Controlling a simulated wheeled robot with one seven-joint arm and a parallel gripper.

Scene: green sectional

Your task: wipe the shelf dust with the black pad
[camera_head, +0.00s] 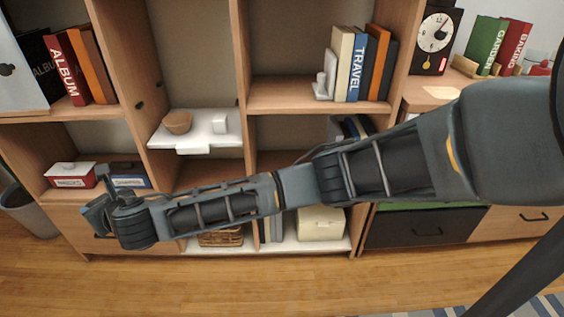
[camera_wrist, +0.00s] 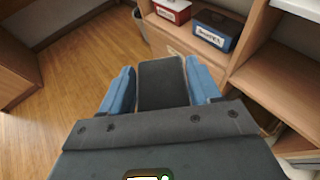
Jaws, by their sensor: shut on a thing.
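My gripper (camera_wrist: 160,90) has blue fingers shut on the black pad (camera_wrist: 162,78), a dark flat block between them in the wrist view. In the head view my gripper (camera_head: 97,213) is at the lower left, in front of the bookcase's lower left part; the pad is not clear there. The bookcase has a bare wooden shelf (camera_wrist: 272,84) at the right of the wrist view, apart from the pad. In the head view a middle shelf board (camera_head: 200,178) shows partly behind my arm. I cannot make out dust on either surface.
A red-and-white box (camera_head: 72,175) and a dark blue box (camera_wrist: 217,29) stand on the left shelf. A white shelf (camera_head: 165,137) holds a brown bowl (camera_head: 178,122). Books (camera_head: 358,62) stand upper right. A grey bin (camera_head: 28,212) is far left. Wooden floor (camera_wrist: 75,60) is clear.

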